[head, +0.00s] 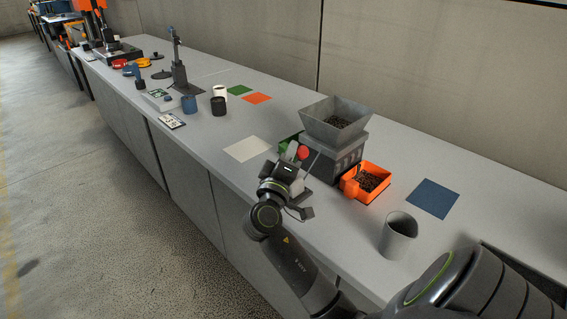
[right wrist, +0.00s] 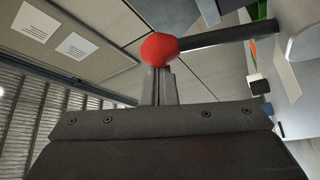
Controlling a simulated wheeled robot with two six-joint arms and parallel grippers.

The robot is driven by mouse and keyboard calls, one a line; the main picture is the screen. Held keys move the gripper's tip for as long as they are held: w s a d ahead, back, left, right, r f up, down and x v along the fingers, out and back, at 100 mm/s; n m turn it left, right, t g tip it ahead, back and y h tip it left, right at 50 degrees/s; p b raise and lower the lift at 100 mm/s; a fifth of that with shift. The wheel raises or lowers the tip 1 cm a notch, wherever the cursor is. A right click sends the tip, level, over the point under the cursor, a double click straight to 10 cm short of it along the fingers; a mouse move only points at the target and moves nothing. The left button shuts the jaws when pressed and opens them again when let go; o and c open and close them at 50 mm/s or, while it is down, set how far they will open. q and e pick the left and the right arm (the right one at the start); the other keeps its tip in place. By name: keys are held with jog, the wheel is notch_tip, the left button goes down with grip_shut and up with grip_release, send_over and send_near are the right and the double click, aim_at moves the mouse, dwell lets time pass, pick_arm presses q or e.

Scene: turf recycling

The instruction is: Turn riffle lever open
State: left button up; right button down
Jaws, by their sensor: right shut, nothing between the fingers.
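The riffle splitter is a grey box (head: 337,158) on the counter with a hopper (head: 345,115) on top holding dark granules. Its lever ends in a red ball knob (head: 303,152) at the box's left side. In the right wrist view the knob (right wrist: 160,48) is at the fingertips, and its dark rod (right wrist: 225,33) runs off to the right. My right gripper (head: 294,155) is beside the knob. In the wrist view its fingers (right wrist: 161,80) are shut and empty, just below the knob; whether they touch it I cannot tell. My left gripper is not in view.
An orange bin (head: 351,188) with granules stands right of the box; a green bin (head: 284,147) is partly hidden on its left. A grey cup (head: 399,238) stands near the front edge. A blue mat (head: 433,198) and a white mat (head: 247,149) lie bare.

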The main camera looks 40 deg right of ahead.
aim_at(302, 154)
jog(key=shift+s+d+f+m+h+b, duration=0.1)
jog(key=shift+s+f+m+h+b, duration=0.15)
jog(key=shift+s+m+b, duration=0.65)
jog(key=shift+s+f+m+h+b, duration=0.15)
jog(key=shift+s+m+h+b, duration=0.3)
jog(key=shift+b, duration=0.9)
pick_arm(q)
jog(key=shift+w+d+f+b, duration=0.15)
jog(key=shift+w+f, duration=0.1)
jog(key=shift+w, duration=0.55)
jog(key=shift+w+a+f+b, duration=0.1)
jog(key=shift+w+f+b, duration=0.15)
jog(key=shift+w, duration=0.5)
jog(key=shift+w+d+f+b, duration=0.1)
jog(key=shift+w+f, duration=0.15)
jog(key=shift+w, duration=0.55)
pick_arm(e)
jog(key=shift+s+m, duration=0.1)
jog(key=shift+m, duration=0.25)
